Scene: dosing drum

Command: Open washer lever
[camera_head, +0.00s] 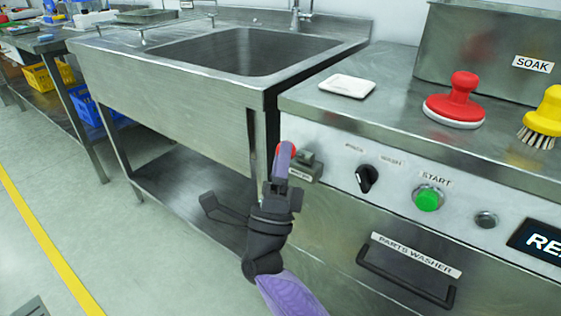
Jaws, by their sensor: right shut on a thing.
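The washer lever (294,149) is at the left end of the parts washer's front panel. Only a bit of its red part shows, behind the purple tip of my right gripper (282,158). Its small grey mount (304,168) with a label sits just to the right. My right gripper reaches up from below and is shut on the lever. Its fingers hide most of the lever, so I cannot tell the lever's exact angle. My left gripper is not in view.
The panel has a black knob (367,179), a green START button (428,199) and a drawer handle (405,278) below. A white dish (346,86), red scrubber (459,103) and yellow brush (545,118) stand on top. A steel sink (180,90) adjoins on the left; the floor is clear.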

